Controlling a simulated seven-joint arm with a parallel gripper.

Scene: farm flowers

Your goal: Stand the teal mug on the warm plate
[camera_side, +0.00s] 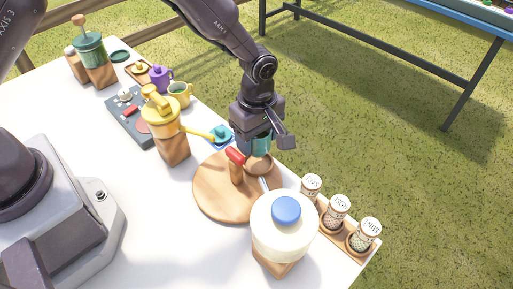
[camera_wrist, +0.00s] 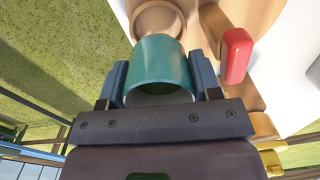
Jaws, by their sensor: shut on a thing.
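My gripper (camera_side: 262,138) is shut on the teal mug (camera_side: 259,145) above the right side of the round wooden board. In the wrist view, the mug (camera_wrist: 160,62) sits between the two fingers of my gripper (camera_wrist: 162,78). A small wooden cup or bowl (camera_side: 258,165) is just below the mug; I cannot tell whether they touch. A dark flat panel (camera_side: 123,117) with a reddish disc, probably the warm plate, lies on the table to the left, partly hidden by the yellow-lidded jar.
A round wooden board (camera_side: 210,195) bears a red-topped wooden block (camera_side: 236,160). A blue-knobbed white jar (camera_side: 284,225) stands in front, with several spice jars (camera_side: 337,212) to its right. A yellow-lidded jar (camera_side: 161,115) and yellow mug (camera_side: 180,93) stand near the panel.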

